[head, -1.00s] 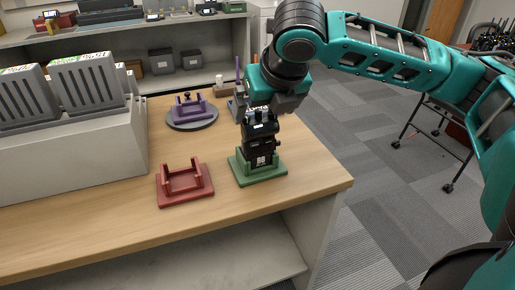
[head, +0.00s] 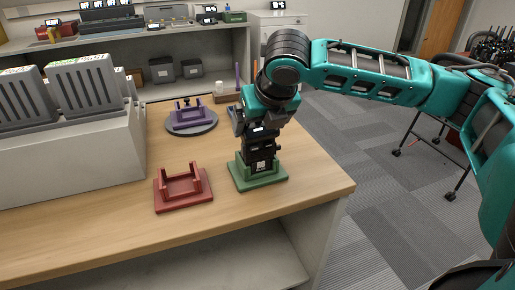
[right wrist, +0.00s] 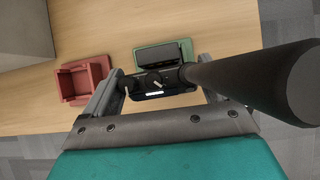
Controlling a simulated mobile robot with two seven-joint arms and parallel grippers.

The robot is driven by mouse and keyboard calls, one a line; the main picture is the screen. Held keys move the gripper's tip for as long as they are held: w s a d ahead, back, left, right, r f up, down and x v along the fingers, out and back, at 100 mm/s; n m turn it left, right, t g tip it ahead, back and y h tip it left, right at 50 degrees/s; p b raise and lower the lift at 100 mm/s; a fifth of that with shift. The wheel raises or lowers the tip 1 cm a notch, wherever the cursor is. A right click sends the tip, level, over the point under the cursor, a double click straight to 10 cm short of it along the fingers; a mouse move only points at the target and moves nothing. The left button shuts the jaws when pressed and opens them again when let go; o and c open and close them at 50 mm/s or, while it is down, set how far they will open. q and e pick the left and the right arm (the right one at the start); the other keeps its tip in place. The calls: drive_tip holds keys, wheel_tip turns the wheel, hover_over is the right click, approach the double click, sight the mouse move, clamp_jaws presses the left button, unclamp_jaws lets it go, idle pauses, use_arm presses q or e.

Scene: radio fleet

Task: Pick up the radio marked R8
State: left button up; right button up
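A black radio (head: 262,157) stands upright in a green stand (head: 270,180) near the table's right end. A white label shows on its front, but I cannot read its marking. My right gripper (head: 256,130) is over the radio's top from above, open, with a finger on each side. In the right wrist view, the radio's top with knobs (right wrist: 153,83) lies between the fingers (right wrist: 160,88), and its thick black antenna reaches up past the right finger, partly hiding it. The green stand (right wrist: 160,56) shows behind the radio. My left gripper is not in view.
An empty red stand (head: 183,190) is to the left, and a purple stand (head: 187,115) sits on a grey round base behind. A white block with grey units (head: 85,87) fills the table's left. Bare wood (head: 225,215) lies in front.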

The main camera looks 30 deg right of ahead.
drive_tip(key=c, duration=1.2)
drive_tip(key=shift+o, duration=0.2)
drive_tip(key=shift+r, duration=0.2)
